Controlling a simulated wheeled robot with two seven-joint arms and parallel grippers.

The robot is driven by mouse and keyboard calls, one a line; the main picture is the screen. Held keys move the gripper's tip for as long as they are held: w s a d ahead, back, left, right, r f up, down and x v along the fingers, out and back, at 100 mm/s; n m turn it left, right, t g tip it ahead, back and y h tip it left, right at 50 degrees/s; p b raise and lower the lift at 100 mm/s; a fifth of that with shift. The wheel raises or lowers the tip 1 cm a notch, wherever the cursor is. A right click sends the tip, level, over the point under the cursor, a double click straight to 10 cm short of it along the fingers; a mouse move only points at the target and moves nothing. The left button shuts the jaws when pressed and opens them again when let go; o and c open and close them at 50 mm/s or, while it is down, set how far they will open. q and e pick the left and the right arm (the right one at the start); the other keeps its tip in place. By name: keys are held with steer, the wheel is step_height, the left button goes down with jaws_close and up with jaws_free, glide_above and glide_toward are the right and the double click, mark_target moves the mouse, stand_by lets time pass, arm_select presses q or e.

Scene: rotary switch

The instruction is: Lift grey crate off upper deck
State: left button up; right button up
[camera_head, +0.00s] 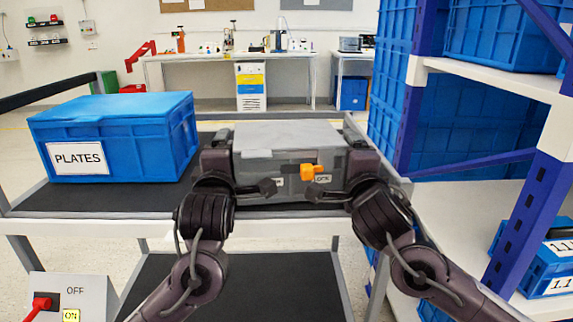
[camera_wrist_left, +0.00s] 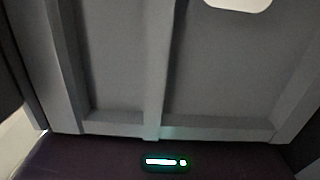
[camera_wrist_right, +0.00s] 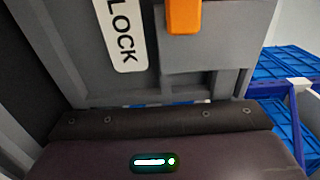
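The grey crate (camera_head: 287,134) is at the right half of the cart's upper deck (camera_head: 100,200), with an orange latch (camera_head: 308,172) on its front. My left gripper (camera_head: 240,172) is against its left side and my right gripper (camera_head: 345,175) against its right side, each with a dark part reaching across the front. The crate's ribbed grey wall (camera_wrist_left: 115,60) fills the left wrist view. The right wrist view shows the orange latch (camera_wrist_right: 184,15) and a LOCK label (camera_wrist_right: 122,38). The fingertips are largely hidden, and I cannot tell whether the crate's underside touches the deck.
A blue PLATES box (camera_head: 115,115) stands on the deck to the left. A blue shelf rack (camera_head: 530,200) with white shelves and blue crates stands close on the right. A switch panel (camera_head: 75,297) with a red handle is at lower left. Workbenches stand far back.

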arm_select(q)
steer(key=c, duration=0.9)
arm_select(e)
steer(key=c, duration=0.9)
arm_select(q)
steer(key=shift+r, duration=0.15)
arm_select(e)
steer(key=shift+r, duration=0.15)
